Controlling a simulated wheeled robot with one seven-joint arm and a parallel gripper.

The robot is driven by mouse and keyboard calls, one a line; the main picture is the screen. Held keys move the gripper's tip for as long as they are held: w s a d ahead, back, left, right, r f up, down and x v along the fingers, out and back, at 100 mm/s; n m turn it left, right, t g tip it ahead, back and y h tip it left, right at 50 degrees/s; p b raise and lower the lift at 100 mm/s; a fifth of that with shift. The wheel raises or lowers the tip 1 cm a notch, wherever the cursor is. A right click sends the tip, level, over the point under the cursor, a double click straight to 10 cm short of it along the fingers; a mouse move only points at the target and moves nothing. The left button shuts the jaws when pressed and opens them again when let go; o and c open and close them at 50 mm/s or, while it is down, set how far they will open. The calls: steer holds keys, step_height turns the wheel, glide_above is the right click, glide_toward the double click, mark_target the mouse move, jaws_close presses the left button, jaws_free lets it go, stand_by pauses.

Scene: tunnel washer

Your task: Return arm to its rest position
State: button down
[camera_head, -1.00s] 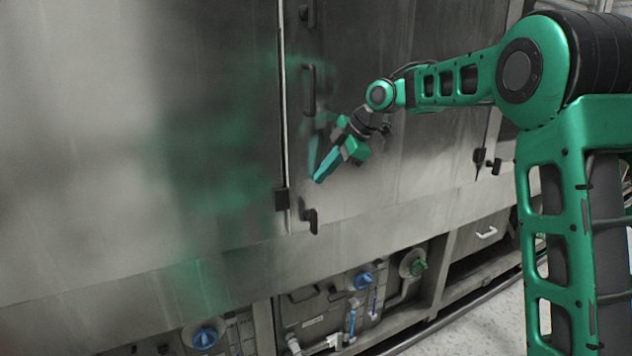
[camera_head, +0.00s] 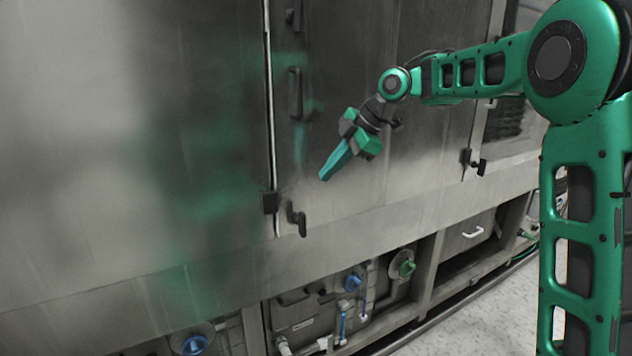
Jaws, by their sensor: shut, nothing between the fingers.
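My gripper (camera_head: 325,175) is in the middle of the head view, at the end of my green arm. Its teal fingers are together and empty, and they point down and to the left. It is in front of the washer's steel door panel (camera_head: 345,60), apart from it as far as I can see. My arm is bent and reaches in from the right side of the view. A black door handle (camera_head: 295,94) is up and left of the gripper. A black latch (camera_head: 297,220) is below and left of it.
The tunnel washer's large steel wall (camera_head: 90,120) fills the left. Below are a blue valve knob (camera_head: 352,283), a green valve knob (camera_head: 407,268), another blue knob (camera_head: 193,345) and pipes. A drawer with a white handle (camera_head: 473,232) is at right. Bare floor (camera_head: 480,315) shows lower right.

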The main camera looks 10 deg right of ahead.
steer(key=v, duration=0.5)
steer(key=s+d+f+m+h, duration=0.2)
steer(key=s+d+f+m, duration=0.3)
steer(key=s+d+m, duration=0.35)
steer(key=s+d+f+m+h, duration=0.2)
steer(key=s+d+f+m, duration=0.3)
steer(key=s+d+m, duration=0.35)
steer(key=s+d+f+m+g, duration=0.1)
steer(key=s+d+f+m, duration=0.1)
steer(key=s, duration=0.6)
steer(key=s+d+f+m+g+h, duration=0.1)
steer(key=s+f+m, duration=0.3)
steer(key=s, duration=0.5)
steer(key=s+d+f+m+g+h, duration=0.1)
steer(key=s+d+f+m, duration=0.2)
steer(key=s, duration=0.5)
steer(key=shift+s+d+f+m+g, duration=0.25)
steer(key=shift+d+f+m+g, duration=0.15)
steer(key=shift+f, duration=0.5)
steer(key=shift+w+f, duration=0.25)
steer(key=shift+w, duration=0.4)
